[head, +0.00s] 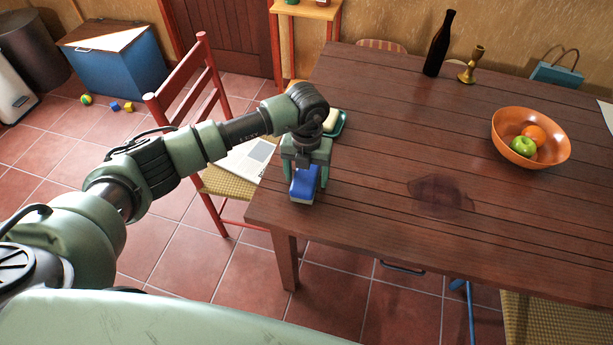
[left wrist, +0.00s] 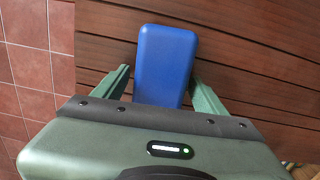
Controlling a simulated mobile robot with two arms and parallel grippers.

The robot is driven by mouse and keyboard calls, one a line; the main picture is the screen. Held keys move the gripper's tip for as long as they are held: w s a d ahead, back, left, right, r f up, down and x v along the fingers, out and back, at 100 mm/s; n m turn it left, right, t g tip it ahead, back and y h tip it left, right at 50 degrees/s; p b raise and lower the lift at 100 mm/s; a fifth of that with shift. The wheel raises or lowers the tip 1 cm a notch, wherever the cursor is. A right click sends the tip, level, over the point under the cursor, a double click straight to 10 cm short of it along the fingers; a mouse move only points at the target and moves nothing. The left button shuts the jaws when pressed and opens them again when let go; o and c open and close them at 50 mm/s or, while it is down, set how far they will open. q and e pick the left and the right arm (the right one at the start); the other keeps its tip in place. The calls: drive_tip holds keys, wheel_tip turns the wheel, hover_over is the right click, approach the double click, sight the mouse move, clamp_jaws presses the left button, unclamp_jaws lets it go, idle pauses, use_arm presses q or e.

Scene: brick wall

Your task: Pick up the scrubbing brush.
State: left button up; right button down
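The scrubbing brush (head: 303,186) is a blue block with rounded corners and a paler lower edge, at the near left corner of the wooden table. It also shows in the left wrist view (left wrist: 166,55), its near end hidden by my gripper body. My left gripper (head: 307,179) points down over it, with one green finger on each side. In the left wrist view the gripper (left wrist: 160,76) is open around the brush, with a small gap at the left finger; the right finger is very close to it. My right gripper is not in view.
A green dish (head: 342,124) with a pale block stands just behind my gripper. A dark stain (head: 440,195) marks the wooden table (head: 390,120). A fruit bowl (head: 505,143), bottle (head: 439,45) and brass candlestick (head: 471,66) stand farther off. A red chair (head: 208,80) is at the left.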

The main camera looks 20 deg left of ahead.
sight(307, 172)
use_arm(q)
drive_tip(key=c, duration=1.1)
drive_tip(key=shift+c, duration=0.2)
drive_tip(key=shift+r, duration=0.2)
wheel_tip(307, 172, up, 20)
drive_tip(key=b, duration=0.2)
drive_tip(key=shift+f, duration=0.15)
